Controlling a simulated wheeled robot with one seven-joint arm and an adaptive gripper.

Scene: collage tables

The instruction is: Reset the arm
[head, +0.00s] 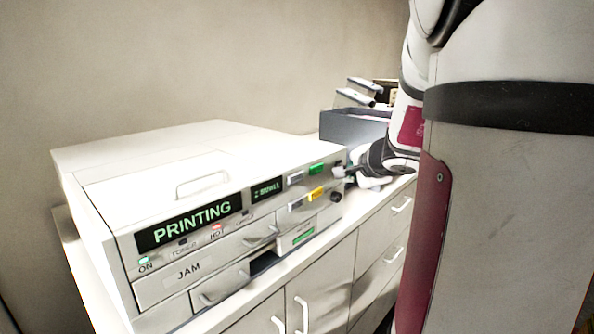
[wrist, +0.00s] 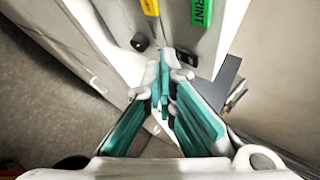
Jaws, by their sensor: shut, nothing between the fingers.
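My gripper (head: 343,172) is at the right end of the white printer (head: 150,190) in the head view, close to its front panel. In the wrist view my gripper (wrist: 163,60) has its teal-padded fingers together, with nothing between them. The fingertips are near the panel's lower corner, by a dark knob (wrist: 140,42); I cannot tell whether they touch it. The green print button (wrist: 202,13) and a yellow button (wrist: 150,7) lie beyond the tips. The display (head: 190,221) reads "PRINTING". My arm covers the right part of the head view.
A grey bin (head: 350,126) stands behind the gripper on the white cabinet (head: 330,270), with grey and white items above it. Drawer handles (head: 303,314) stick out of the cabinet front. The wall behind the printer is bare.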

